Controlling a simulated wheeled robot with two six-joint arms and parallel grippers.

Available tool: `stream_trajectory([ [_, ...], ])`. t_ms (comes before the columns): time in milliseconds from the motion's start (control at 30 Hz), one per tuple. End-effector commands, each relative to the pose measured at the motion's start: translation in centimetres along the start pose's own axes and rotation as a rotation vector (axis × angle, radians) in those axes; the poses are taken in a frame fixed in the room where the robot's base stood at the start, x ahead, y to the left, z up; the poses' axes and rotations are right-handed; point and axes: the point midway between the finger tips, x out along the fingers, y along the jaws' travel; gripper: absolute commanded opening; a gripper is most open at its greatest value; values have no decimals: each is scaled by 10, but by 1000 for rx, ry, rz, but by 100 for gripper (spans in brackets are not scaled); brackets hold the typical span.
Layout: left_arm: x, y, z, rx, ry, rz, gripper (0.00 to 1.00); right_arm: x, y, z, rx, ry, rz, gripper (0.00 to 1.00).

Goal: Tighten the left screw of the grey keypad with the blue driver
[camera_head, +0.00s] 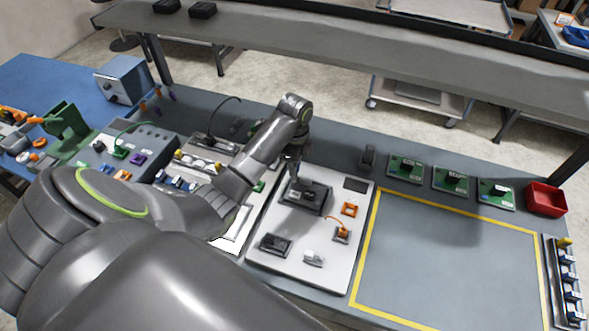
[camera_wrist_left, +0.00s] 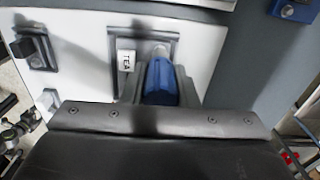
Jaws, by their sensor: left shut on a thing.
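The grey keypad (camera_head: 318,208) lies on the white board below my left gripper (camera_head: 293,172). In the wrist view, a grey plate that appears to be this keypad (camera_wrist_left: 140,33) carries a white key marked TEA (camera_wrist_left: 127,61). My left gripper (camera_wrist_left: 160,88) is shut on the blue driver (camera_wrist_left: 160,80), whose blue handle sits between the fingers. The driver points toward the plate, just right of the white key. Its tip and the left screw are hidden, so I cannot tell whether they touch. My right gripper is not in view.
The white board (camera_head: 278,268) also holds a dark block (camera_head: 276,243), an orange part (camera_head: 349,209) and a white part (camera_head: 313,258). Green circuit boards (camera_head: 404,168) and a red bin (camera_head: 546,198) stand at the right. The yellow-outlined area (camera_head: 440,250) is clear.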

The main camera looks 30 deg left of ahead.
Motion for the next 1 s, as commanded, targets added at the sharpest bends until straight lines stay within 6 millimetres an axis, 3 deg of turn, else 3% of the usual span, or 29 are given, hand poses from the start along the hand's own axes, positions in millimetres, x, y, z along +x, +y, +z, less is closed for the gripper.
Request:
stream_trajectory([
  [700, -1, -1, 0, -815, 0, 0, 0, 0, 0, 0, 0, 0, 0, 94],
  [1000, -1, -2, 0, -929, 0, 0, 0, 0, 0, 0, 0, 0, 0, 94],
])
